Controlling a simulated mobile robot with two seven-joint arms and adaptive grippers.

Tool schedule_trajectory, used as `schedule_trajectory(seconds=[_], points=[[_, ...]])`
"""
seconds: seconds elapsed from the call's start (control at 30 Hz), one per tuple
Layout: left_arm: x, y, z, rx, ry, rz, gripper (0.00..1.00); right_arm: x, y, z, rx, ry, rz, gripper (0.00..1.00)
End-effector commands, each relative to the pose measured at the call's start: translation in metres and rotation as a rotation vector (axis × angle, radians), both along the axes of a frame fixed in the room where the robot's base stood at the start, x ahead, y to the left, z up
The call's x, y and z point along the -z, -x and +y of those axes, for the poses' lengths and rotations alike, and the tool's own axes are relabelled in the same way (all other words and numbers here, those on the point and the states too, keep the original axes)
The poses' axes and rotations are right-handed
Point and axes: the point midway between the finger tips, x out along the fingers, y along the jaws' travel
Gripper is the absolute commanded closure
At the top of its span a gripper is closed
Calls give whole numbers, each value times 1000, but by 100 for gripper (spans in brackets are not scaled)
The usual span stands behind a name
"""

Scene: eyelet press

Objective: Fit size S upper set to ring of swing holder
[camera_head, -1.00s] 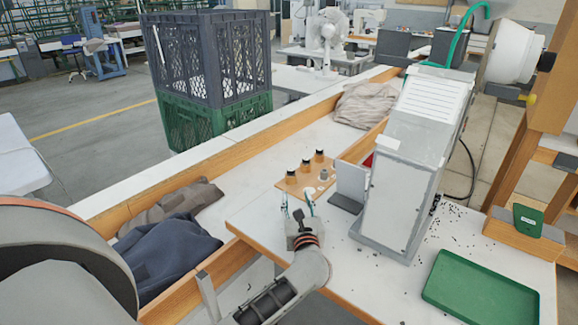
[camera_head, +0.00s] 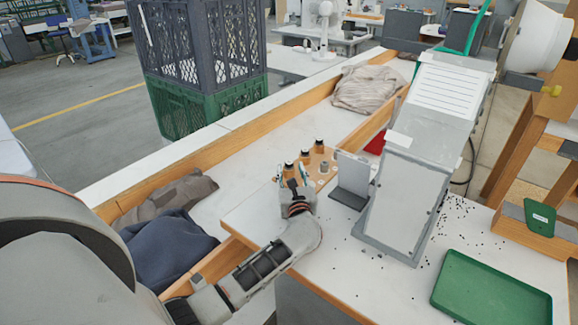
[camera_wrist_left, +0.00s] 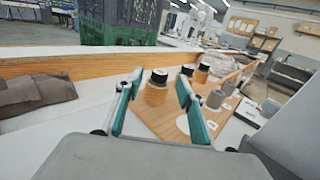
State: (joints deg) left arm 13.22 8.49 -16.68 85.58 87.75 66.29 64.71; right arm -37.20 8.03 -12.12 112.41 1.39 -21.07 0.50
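A wooden board (camera_head: 329,158) carries three orange-brown pieces with black tops, in a row, and smaller grey pieces. The nearest piece (camera_wrist_left: 156,92) shows between the teal fingers of my left gripper (camera_wrist_left: 160,84) in the left wrist view. The fingers are spread, with gaps to the piece on both sides. In the head view my left gripper (camera_head: 290,176) is at the board's near end. The grey press (camera_head: 413,165) stands right of the board. I cannot make out the swing holder's ring or any size marks. My right gripper is not in view.
A grey upright plate (camera_head: 352,172) stands between board and press. A green tray (camera_head: 492,290) lies at the front right, with small black bits scattered near the press. Cloth (camera_head: 168,250) lies in the wooden-edged trough at left. A green-and-grey crate (camera_head: 200,105) stands behind.

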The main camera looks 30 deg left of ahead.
Motion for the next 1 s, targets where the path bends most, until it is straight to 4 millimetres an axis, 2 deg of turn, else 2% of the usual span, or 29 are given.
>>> schedule_trajectory(seconds=[0.2, 0.53, 0.57, 0.6, 0.7, 1.0], points=[[-2, -24, 21, -1, -3, -2, 62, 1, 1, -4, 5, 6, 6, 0], [-1, -29, 25, -1, -1, -1, 62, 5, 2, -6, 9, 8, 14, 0], [-1, -29, 26, -1, -1, -1, 67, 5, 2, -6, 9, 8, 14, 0], [-1, -29, 26, -1, -1, -1, 77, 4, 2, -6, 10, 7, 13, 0], [-1, -29, 25, -1, -1, -1, 100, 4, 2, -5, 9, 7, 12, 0], [-1, -29, 25, -1, -1, -2, 100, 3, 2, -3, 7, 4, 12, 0]])
